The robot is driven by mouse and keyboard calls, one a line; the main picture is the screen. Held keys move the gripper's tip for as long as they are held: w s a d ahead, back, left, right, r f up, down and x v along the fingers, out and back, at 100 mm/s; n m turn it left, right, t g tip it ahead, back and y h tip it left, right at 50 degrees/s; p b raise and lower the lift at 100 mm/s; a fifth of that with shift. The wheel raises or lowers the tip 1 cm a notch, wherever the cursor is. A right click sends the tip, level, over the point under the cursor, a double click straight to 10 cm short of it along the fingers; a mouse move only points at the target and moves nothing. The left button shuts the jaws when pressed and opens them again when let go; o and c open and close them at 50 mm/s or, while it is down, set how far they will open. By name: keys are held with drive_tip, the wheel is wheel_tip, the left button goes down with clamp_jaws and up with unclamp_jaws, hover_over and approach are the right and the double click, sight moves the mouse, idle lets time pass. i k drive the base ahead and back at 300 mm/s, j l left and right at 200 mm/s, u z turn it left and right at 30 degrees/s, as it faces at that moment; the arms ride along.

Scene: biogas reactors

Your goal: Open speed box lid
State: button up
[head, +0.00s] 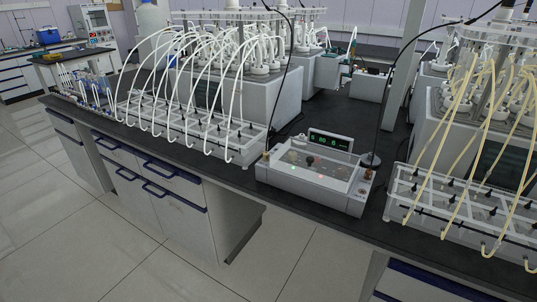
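The speed box (308,198) is a low light-grey unit on the dark bench top, near the front edge at the middle right in the head view. Its clear lid (318,173) appears to lie over the sloped top panel, so the lid looks closed. A dark knob and small red and green lights show at the panel. A small display (330,141) with green digits stands at its back. My gripper is not in view, and nothing is seen touching the box.
A clear rack (190,135) with white tubes stands left of the box, and another rack (445,225) with yellowish tubes stands right. Reactor units (240,100) stand behind. Black cables hang on both sides of the box. The tiled floor (90,245) in front is clear.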

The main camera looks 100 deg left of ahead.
sight(343, 187)
drive_tip(key=u, duration=3.4)
